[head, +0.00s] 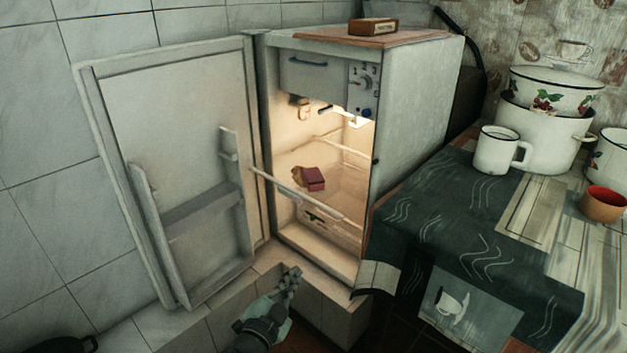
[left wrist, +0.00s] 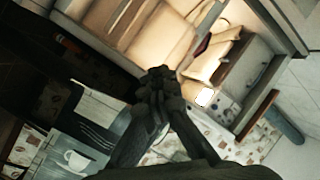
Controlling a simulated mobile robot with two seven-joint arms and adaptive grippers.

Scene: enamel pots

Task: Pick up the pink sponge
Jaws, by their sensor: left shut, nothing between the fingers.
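A small dark pink-red block (head: 314,179) lies on a shelf inside the open fridge (head: 410,100), with a tan piece against its left side. I cannot tell for sure that it is the pink sponge; no other pink block shows. My left gripper (head: 291,275) is low in front of the fridge opening, below and apart from the block. Its fingers are shut and empty. In the left wrist view the shut fingers (left wrist: 158,78) point toward the lit fridge inside. A dark red patch (left wrist: 203,46) there may be the same block. My right gripper is out of view.
The fridge door (head: 180,140) stands open on the left. A shelf bar (head: 310,197) crosses the opening. On the right, a cloth-covered table (head: 450,220) holds a white mug (head: 497,150), enamel pots (head: 540,128) and a red-brown cup (head: 603,205). A small box (head: 373,27) sits on the fridge.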

